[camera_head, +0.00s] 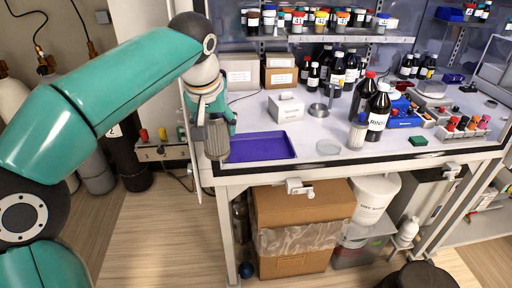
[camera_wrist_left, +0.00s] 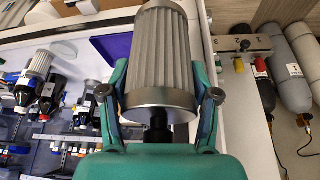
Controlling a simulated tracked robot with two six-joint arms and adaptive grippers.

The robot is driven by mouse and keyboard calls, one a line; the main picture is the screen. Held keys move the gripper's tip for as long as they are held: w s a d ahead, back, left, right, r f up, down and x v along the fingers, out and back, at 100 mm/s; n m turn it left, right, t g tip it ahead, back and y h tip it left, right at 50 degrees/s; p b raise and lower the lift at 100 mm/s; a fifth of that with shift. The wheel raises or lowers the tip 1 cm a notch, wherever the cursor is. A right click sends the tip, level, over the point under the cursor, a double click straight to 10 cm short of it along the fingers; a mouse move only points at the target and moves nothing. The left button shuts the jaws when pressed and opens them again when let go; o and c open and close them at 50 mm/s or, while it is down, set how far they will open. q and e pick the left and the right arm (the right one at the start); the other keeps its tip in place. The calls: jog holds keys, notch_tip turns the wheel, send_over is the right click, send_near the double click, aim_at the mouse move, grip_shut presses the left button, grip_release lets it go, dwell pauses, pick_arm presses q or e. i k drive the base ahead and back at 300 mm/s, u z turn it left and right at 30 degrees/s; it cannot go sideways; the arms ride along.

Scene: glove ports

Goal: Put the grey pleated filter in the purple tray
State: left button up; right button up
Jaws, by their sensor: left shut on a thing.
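The grey pleated filter (camera_head: 217,140) is held by my left gripper (camera_head: 215,118). In the head view it overlaps the left end of the purple tray (camera_head: 262,147), which lies flat at the table's front left edge and looks empty. In the left wrist view the filter (camera_wrist_left: 160,45) stands between both fingers of the left gripper (camera_wrist_left: 160,95). The tray (camera_wrist_left: 112,45) is partly hidden there, to the left of the filter. I cannot tell the filter's height above the tray. My right gripper is not in view.
A similar grey ribbed cylinder (camera_head: 357,134) stands on the table at right, near a clear dish (camera_head: 328,147) and dark bottles (camera_head: 377,112). A white box (camera_head: 286,107) stands behind the tray. A shelf of jars (camera_head: 320,35) runs above.

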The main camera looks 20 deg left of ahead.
aim_at(259, 150)
jog(key=i, duration=0.85)
jog(key=z, duration=0.05)
